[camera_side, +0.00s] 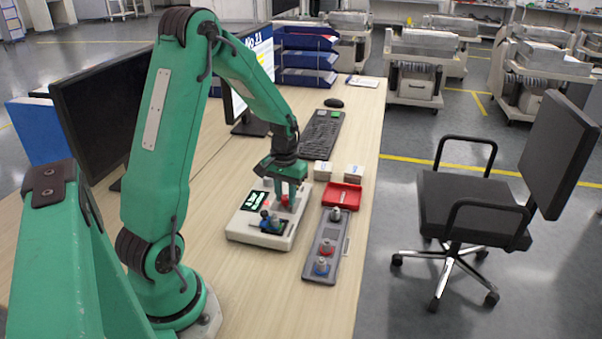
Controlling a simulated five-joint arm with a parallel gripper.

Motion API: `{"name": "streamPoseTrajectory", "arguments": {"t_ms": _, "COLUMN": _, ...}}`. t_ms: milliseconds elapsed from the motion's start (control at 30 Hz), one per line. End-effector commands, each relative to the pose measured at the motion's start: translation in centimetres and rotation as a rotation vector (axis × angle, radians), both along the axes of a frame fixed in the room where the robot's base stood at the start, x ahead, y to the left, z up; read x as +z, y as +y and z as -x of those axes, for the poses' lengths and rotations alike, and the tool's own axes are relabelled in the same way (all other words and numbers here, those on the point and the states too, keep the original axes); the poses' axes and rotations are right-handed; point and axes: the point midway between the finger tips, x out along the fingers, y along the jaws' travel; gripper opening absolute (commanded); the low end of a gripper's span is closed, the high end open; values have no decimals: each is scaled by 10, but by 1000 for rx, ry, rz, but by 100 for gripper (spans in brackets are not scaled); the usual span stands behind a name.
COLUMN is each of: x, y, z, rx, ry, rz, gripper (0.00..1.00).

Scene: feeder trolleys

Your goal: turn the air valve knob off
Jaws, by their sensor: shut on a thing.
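A white control box (236,230) with a dark display panel (254,201) stands on the wooden desk. My green gripper (286,202) points down over the back right part of this box. It is shut on a small red knob (285,200), which is partly hidden by the fingers.
A grey strip (320,281) with several coloured knobs lies right of the box. A red tray (354,192), small pale boxes (354,173) and a keyboard (319,136) are close behind. Monitors (95,112) stand left. A chair (470,205) stands beyond the desk's right edge.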

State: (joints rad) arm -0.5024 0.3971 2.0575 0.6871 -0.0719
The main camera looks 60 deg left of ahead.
Motion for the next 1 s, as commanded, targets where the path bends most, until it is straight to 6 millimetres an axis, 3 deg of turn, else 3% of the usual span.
{"name": "streamPoseTrajectory", "arguments": {"t_ms": 600, "x": 1, "y": -1, "z": -1, "rx": 547, "ry": -1, "rz": -1, "gripper": 2}}
{"name": "streamPoseTrajectory", "arguments": {"t_ms": 1000, "x": 1, "y": -1, "z": -1, "rx": 692, "ry": -1, "rz": -1, "gripper": 2}}
